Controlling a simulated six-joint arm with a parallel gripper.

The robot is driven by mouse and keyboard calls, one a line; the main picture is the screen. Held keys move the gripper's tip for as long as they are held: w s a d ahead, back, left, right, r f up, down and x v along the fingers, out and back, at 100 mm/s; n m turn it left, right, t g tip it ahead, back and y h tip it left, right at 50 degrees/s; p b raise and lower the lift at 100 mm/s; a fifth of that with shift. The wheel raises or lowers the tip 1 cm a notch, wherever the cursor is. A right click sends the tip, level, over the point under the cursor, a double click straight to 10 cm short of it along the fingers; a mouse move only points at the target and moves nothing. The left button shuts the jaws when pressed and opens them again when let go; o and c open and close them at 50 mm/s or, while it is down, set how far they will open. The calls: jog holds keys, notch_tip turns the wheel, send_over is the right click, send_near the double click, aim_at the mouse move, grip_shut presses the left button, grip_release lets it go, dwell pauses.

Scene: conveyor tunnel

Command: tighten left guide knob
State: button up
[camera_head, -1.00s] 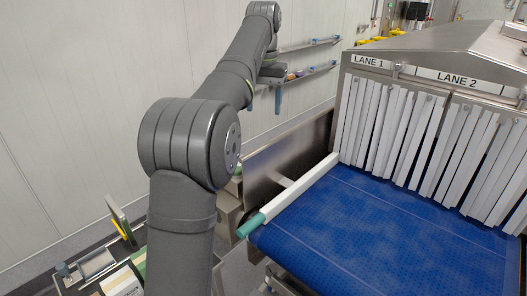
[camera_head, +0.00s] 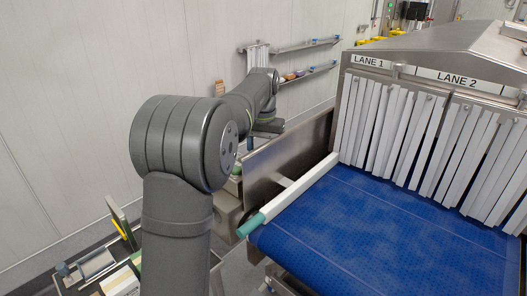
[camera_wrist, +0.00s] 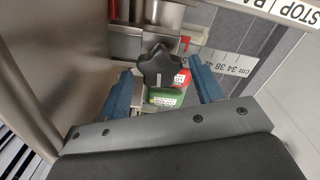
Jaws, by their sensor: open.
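The black star-shaped knob (camera_wrist: 158,66) shows in the wrist view, below a metal cylinder on a metal bracket. My gripper (camera_wrist: 163,78) is open, with one blue finger on each side of the knob. Gaps show between the knob and both fingers, so it is not held. A red label and a green label (camera_wrist: 166,97) show just below the knob, between the fingers. In the head view, the white left guide rail (camera_head: 298,193) with its teal end lies along the belt's left edge. The knob cannot be made out there, and my gripper is mostly hidden.
A metal side plate (camera_head: 285,158) stands left of the rail. A centimetre scale (camera_wrist: 237,66) lies right of the knob. The blue belt (camera_head: 370,220) is empty before the white strip curtains (camera_head: 385,130). Wall shelves (camera_head: 305,72) are behind my arm.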

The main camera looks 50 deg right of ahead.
jog(key=c, duration=1)
jog(key=shift+m, duration=0.8)
jog(key=o, duration=1)
notch_tip(320, 180, up, 17)
jog(key=shift+r, duration=0.2)
